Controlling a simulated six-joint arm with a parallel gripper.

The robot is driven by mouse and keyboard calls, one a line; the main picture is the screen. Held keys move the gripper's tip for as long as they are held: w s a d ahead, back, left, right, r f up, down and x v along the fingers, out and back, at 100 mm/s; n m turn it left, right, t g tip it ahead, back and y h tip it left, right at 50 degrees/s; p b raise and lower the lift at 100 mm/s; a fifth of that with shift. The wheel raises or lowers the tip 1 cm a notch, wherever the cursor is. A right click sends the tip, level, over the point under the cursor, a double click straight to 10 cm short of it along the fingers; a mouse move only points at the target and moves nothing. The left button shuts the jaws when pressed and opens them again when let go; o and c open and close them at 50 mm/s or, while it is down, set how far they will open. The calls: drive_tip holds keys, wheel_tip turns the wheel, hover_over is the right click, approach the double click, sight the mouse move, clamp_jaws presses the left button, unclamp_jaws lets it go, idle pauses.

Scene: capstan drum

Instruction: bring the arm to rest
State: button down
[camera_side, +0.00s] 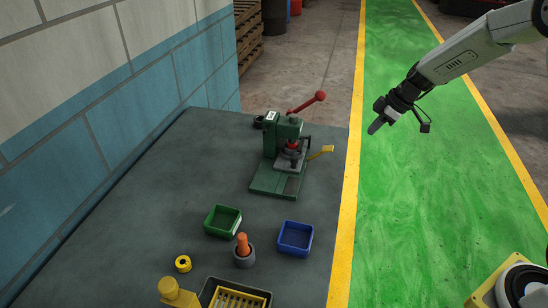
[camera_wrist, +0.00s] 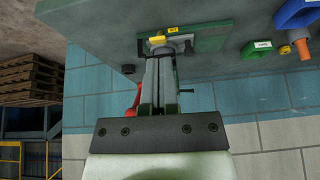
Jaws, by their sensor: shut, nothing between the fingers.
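My gripper (camera_side: 374,128) is at the right in the side view, held in the air over the green floor strip, right of the worktable (camera_side: 150,190) and apart from everything on it. Its fingers are shut with nothing between them. In the wrist view my gripper (camera_wrist: 160,58) points up the picture from a dark mounting plate, in front of the green press. The press (camera_side: 270,140) stands on the table with its red lever (camera_side: 307,102) raised to the right. In the wrist view my fingers hide part of the press.
A green bin (camera_side: 222,221), a blue bin (camera_side: 295,238), an orange-handled tool in a grey cup (camera_side: 244,256), a yellow ring (camera_side: 183,263) and a dark tray with a yellow grate (camera_side: 236,300) stand on the near table. A blue-and-white wall (camera_side: 110,90) borders the left. Air around my gripper is clear.

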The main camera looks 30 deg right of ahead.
drive_tip(key=s+a+m+h, duration=0.1)
drive_tip(key=s+a+m, duration=0.1)
drive_tip(key=s, duration=0.5)
drive_tip(key=s+a+m+h, duration=0.1)
drive_tip(key=s+a+m, duration=0.2)
drive_tip(key=s+a, duration=0.2)
drive_tip(key=s+a+m+g+h, duration=0.1)
drive_tip(key=s+a+m, duration=0.2)
drive_tip(key=s, duration=0.6)
drive_tip(key=shift+s+a+h, duration=0.15)
drive_tip(key=shift+a+h, duration=0.25)
drive_tip(key=shift+a, duration=0.3)
drive_tip(key=shift+r, duration=0.1)
drive_tip(key=w+d+m+g, duration=0.1)
drive_tip(key=w+d, duration=0.1)
drive_tip(key=w, duration=1.3)
drive_tip(key=w+d+m+g, duration=0.1)
drive_tip(key=w+d+m, duration=0.1)
drive_tip(key=w, duration=1.3)
drive_tip(key=shift+d+r+g, duration=0.2)
drive_tip(key=shift+r+g, duration=0.2)
drive_tip(key=shift+r, duration=0.05)
drive_tip(key=shift+f, duration=0.1)
